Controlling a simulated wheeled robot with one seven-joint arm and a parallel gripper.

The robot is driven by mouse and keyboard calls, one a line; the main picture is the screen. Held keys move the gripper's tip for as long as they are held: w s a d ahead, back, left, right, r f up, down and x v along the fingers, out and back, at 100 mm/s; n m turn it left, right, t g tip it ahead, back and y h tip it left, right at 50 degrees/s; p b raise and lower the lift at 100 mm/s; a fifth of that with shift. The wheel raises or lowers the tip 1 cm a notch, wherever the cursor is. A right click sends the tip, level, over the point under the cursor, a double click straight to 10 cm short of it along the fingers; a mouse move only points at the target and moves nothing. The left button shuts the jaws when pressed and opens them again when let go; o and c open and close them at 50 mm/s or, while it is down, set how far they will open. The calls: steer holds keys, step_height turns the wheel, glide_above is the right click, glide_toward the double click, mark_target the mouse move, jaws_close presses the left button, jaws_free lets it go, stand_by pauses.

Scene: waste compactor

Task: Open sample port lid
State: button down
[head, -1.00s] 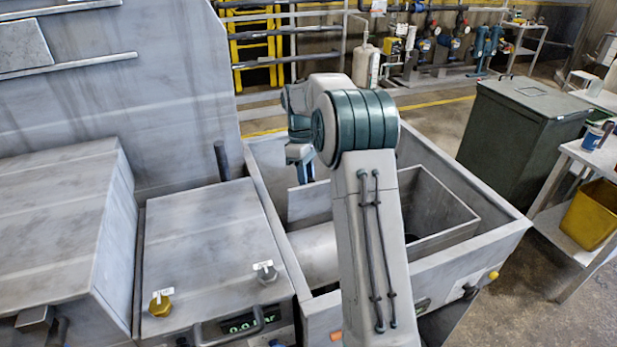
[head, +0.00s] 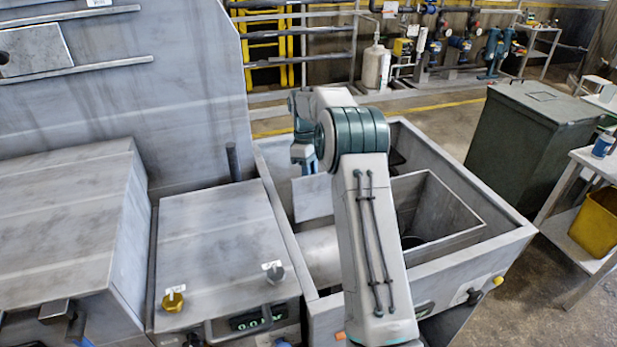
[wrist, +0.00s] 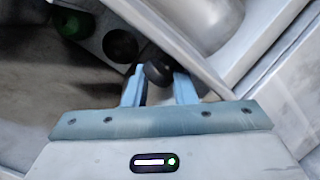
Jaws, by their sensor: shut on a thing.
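In the wrist view, the two light-blue fingers of my gripper (wrist: 160,88) stand on either side of a dark round knob (wrist: 158,71), shut on it. The knob sits at the edge of a grey metal part; I cannot tell for sure whether it belongs to the sample port lid. A thin grey plate (head: 313,197) stands tilted inside the hopper, left of my arm.
The open hopper (head: 462,152) has high metal walls around my arm. A flat grey housing (head: 215,240) with a handle (head: 240,325) and small knobs lies left. A dark bin (head: 530,130) and a shelf with a yellow tub (head: 597,220) stand right.

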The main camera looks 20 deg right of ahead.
steer(key=shift+w+d+f, duration=0.1)
steer(key=shift+d+f, duration=0.2)
steer(key=shift+d, duration=0.1)
steer(key=c, duration=1.5)
jaws_free()
steer(key=o, duration=0.4)
steer(key=shift+w+d+f, duration=0.2)
steer(key=shift+w, duration=0.1)
steer(key=shift+w+a+r, duration=0.1)
steer(key=shift+w+a, duration=0.05)
steer(key=shift+a, duration=0.1)
steer(key=shift+a+r, duration=0.1)
steer(key=v, duration=1.3)
steer(key=shift+r, duration=0.35)
steer(key=shift+r, duration=0.1)
